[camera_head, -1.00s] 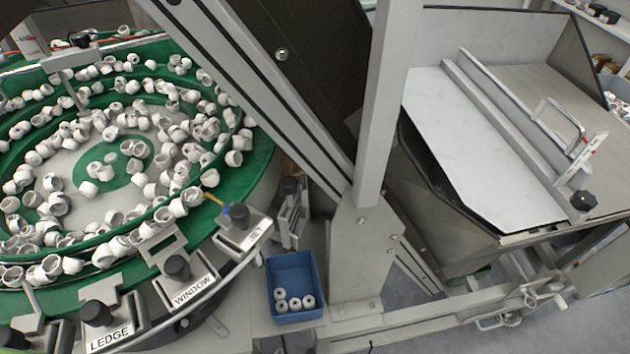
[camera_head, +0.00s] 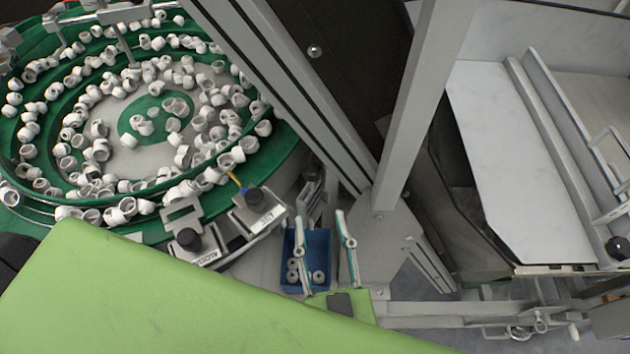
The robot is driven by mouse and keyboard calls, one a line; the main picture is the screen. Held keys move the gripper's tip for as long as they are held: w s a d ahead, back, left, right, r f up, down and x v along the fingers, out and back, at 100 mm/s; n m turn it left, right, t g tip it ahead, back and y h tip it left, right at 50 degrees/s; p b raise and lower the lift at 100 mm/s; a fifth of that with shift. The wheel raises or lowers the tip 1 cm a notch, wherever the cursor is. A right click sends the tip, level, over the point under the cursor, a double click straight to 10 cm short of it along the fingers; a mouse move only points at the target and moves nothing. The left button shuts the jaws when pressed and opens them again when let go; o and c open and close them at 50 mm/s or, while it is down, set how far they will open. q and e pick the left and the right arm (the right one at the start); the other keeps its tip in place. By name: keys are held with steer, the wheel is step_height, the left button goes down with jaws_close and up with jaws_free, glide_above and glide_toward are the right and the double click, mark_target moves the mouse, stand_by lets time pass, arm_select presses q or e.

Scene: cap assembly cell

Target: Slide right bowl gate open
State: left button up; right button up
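My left gripper (camera_head: 320,219) is open and empty, its two fingers pointing up the picture. My green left arm (camera_head: 150,310) covers the lower left. The green feeder bowl (camera_head: 290,155), full of white caps, is at the left. A sloped white hopper plate (camera_head: 500,150) with a rail and handle (camera_head: 612,160) is at the right. I cannot tell which part is the right bowl gate. My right gripper is not in view.
A blue bin (camera_head: 318,242) with several white rings shows between and behind the fingers. A grey frame post (camera_head: 425,90) and a slanted beam (camera_head: 290,90) stand between bowl and hopper. A lower rail (camera_head: 450,312) runs right.

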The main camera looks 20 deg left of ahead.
mark_target(312, 191)
arm_select(q)
steer(key=p+x, duration=0.2)
steer(key=x, duration=0.6)
steer(key=shift+p, duration=0.3)
steer(key=shift+w, duration=0.15)
jaws_close()
steer(key=shift+r, duration=0.1)
